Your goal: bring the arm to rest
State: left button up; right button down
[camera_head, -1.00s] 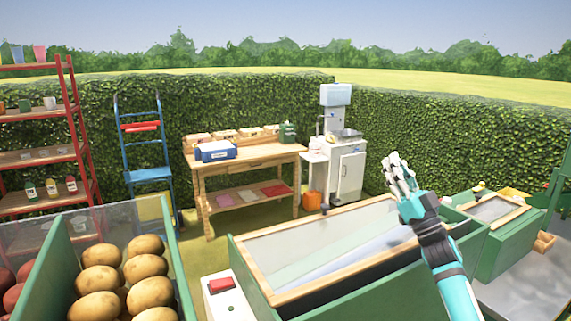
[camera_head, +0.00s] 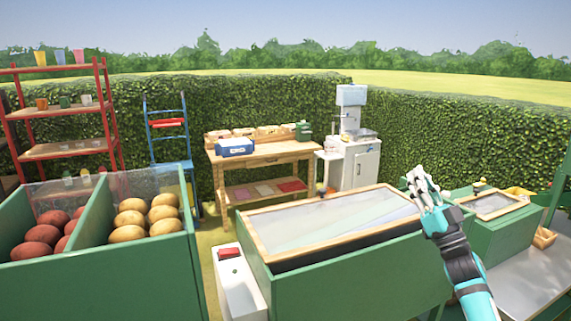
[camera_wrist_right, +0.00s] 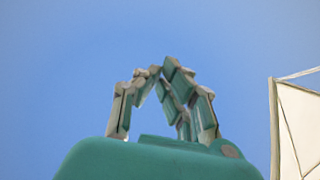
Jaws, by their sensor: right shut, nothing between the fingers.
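My right gripper (camera_head: 424,188) is raised in front of the right end of the green chest with the glass lid. Its fingers point up and hold nothing. In the right wrist view the fingers (camera_wrist_right: 157,72) meet at the tips against plain blue sky, shut and empty. My right arm comes in from the lower right. My left gripper is in neither view.
The green glass-lidded chest (camera_head: 350,277) fills the middle front. A green bin (camera_head: 110,277) of potatoes stands at left, with a white box (camera_head: 240,288) between. Behind are a wooden table (camera_head: 262,164), a blue ladder chair (camera_head: 168,125), red shelves (camera_head: 62,110) and a white cabinet (camera_head: 359,163).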

notch_tip(320, 180, down, 29)
jog(key=w+m+g+h+b, duration=0.1)
jog(key=w+m+g+h, duration=0.1)
jog(key=m+g+h, duration=0.35)
jog(key=s+f+g+h, duration=0.15)
jog(key=s+f, duration=0.25)
jog(key=f, duration=0.6)
jog(key=s+a+f+n+g+h+b, duration=0.15)
jog(key=s+f, duration=0.35)
jog(key=f, duration=0.5)
jog(key=s+f+g+h, duration=0.15)
jog(key=s+f, duration=0.25)
jog(key=f, duration=0.5)
jog(key=s+a+f+g, duration=0.3)
jog(key=s+f+g, duration=0.4)
jog(key=s+f, duration=1.6)
jog(key=s+a+f+n+g, duration=0.1)
jog(key=s+f+g, duration=0.2)
jog(key=s, duration=1.1)
jog(key=s+a+f+n+g+b, duration=0.1)
jog(key=s+a+f+g, duration=0.1)
jog(key=s, duration=1.2)
jog(key=shift+s+f+n+g, duration=0.25)
jog(key=shift+f+n+g, duration=0.05)
jog(key=shift+f+g, duration=0.45)
